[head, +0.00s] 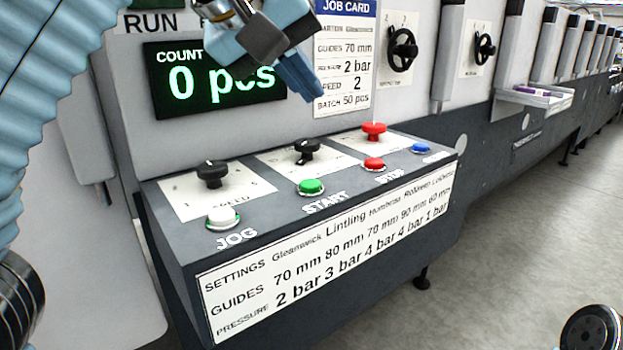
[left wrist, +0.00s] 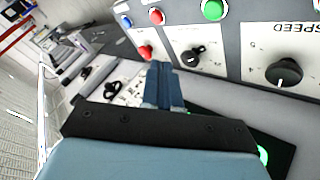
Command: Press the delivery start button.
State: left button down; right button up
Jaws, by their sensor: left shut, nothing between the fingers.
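The green button (head: 311,187) labelled START sits on the sloping top of the grey control console (head: 262,228). It also shows at the top edge of the left wrist view (left wrist: 213,9). I read no "delivery" label. My left gripper (head: 303,84) is shut and empty. In the head view it appears in front of the job card and count display, above the console. Its closed fingers (left wrist: 160,72) show in the left wrist view, apart from the green button and pointing toward the panel. My right gripper is not in view.
Black knobs (head: 212,173) and (head: 306,150) stand behind the front row. The count display (head: 215,82) reads 0 pcs. Floor is clear at right.

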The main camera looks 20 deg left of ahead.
aim_at(304, 185)
pick_arm(q)
notch_tip(304, 185, down, 5)
jog(key=shift+r+b, duration=0.15)
jog(key=shift+b, duration=0.2)
notch_tip(304, 185, down, 2)
jog(key=shift+f+b, duration=0.2)
jog(key=shift+b, duration=0.9)
jog(key=shift+f+b, duration=0.6)
jog(key=shift+f, duration=0.15)
jog(key=shift+f, duration=0.4)
